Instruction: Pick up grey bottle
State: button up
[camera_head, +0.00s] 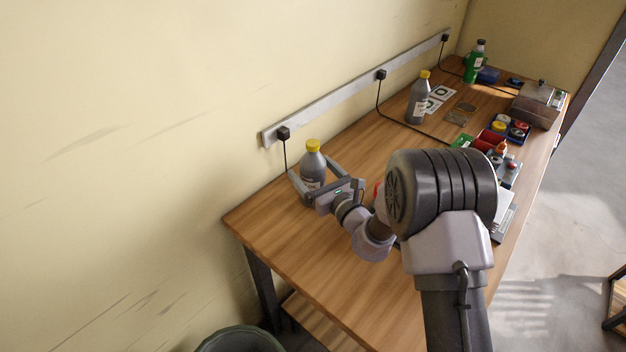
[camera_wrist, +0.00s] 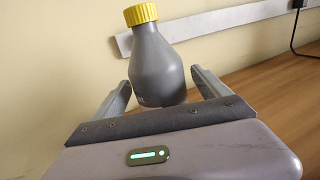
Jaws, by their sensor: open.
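A grey bottle (camera_head: 312,165) with a yellow cap stands upright near the left end of the wooden table, close to the wall. My gripper (camera_head: 311,178) is open at this bottle, with one finger on either side of it. In the wrist view the grey bottle (camera_wrist: 157,62) stands between the two spread fingers of my gripper (camera_wrist: 158,85), with visible gaps beside it. Its lower part is hidden behind the gripper body. A second grey bottle (camera_head: 417,98) with a yellow cap stands farther back along the wall.
The wooden table (camera_head: 290,247) has clear room at its near left end. A power strip (camera_head: 355,88) with plugs and hanging cords runs along the wall. A green bottle (camera_head: 474,64), a metal box (camera_head: 535,105) and small coloured containers (camera_head: 498,127) are farther back.

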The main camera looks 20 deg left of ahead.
grip_shut()
jog(key=shift+r, duration=0.1)
